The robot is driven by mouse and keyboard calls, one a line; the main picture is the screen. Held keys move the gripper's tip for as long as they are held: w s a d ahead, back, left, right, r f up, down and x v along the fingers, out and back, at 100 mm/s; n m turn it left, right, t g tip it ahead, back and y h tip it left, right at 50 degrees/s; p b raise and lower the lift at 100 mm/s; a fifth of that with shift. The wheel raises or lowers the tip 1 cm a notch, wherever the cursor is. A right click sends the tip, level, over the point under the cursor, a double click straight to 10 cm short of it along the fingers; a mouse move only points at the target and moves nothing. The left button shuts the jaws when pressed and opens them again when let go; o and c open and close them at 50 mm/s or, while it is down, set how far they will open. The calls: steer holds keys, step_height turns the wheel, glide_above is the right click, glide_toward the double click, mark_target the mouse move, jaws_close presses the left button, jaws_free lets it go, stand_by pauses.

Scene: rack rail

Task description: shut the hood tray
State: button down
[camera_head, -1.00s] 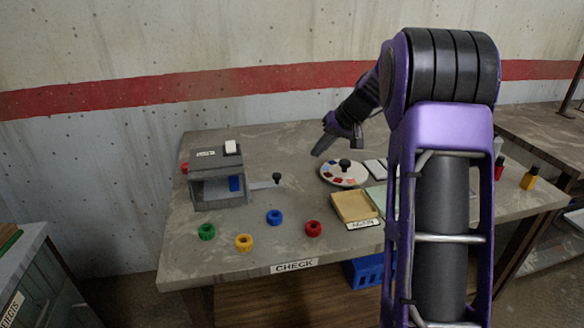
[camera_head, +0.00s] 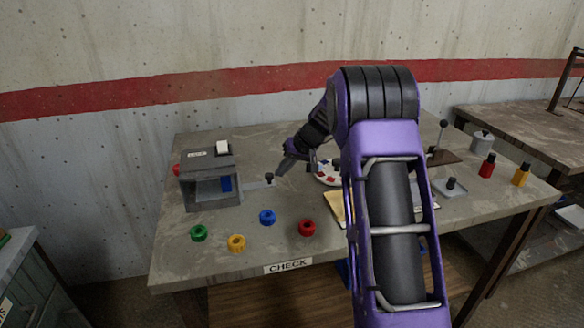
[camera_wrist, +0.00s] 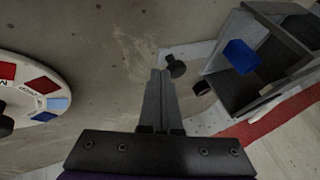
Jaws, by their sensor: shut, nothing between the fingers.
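The grey hood (camera_head: 208,180) stands at the left of the table, with its front open and a blue block (camera_head: 226,183) inside. Its pale tray (camera_head: 257,185) sticks out of the right side and carries a black knob (camera_head: 269,177) on its outer end. My gripper (camera_head: 281,172) is just right of the knob in the head view, pointing down. In the wrist view my shut, empty fingers (camera_wrist: 160,75) lie just left of the knob (camera_wrist: 176,66). The hood (camera_wrist: 275,60) shows at the upper right there. I cannot tell whether the fingers touch the knob.
A round colour dial (camera_head: 328,174) is right of my gripper. My arm partly hides a yellowish tray (camera_head: 335,207).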

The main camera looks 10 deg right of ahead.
steer(key=shift+a, duration=0.1)
steer(key=shift+a+b, duration=0.3)
steer(key=shift+a, duration=1)
